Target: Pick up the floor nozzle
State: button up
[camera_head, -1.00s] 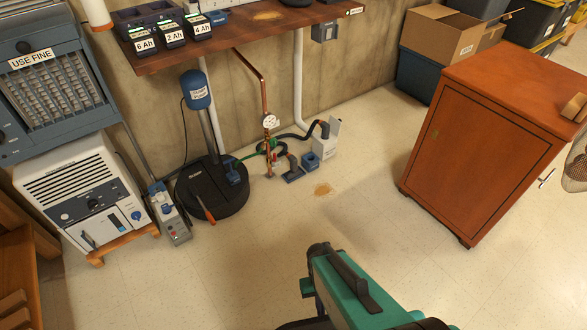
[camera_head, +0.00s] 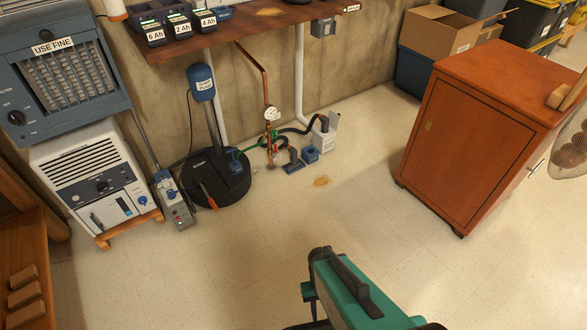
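What looks like the floor nozzle (camera_head: 293,162) is a small dark blue piece with a flat base and a short raised neck. It lies on the pale tiled floor near the wall, just left of a small blue block (camera_head: 310,154). At this size I cannot be sure of its details. A teal and black part, which appears to be my own arm, fills the bottom centre, well apart from the nozzle. My gripper's fingers do not show.
A black sump basin (camera_head: 218,180) with a blue pump (camera_head: 202,82), copper piping (camera_head: 266,88) and a white box (camera_head: 326,138) with a black hose surround the nozzle. A workbench (camera_head: 240,32) overhangs behind. A wooden cabinet (camera_head: 470,140) stands right. The floor in front is clear.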

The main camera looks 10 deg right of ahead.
aim_at(295, 164)
jog(key=k, duration=1)
jog(key=u, duration=0.45)
jog(key=i, duration=0.35)
jog(key=u, duration=0.7)
jog(key=i, duration=1.35)
jog(key=z, duration=0.45)
jog(key=i, duration=0.7)
jog(key=z, duration=0.35)
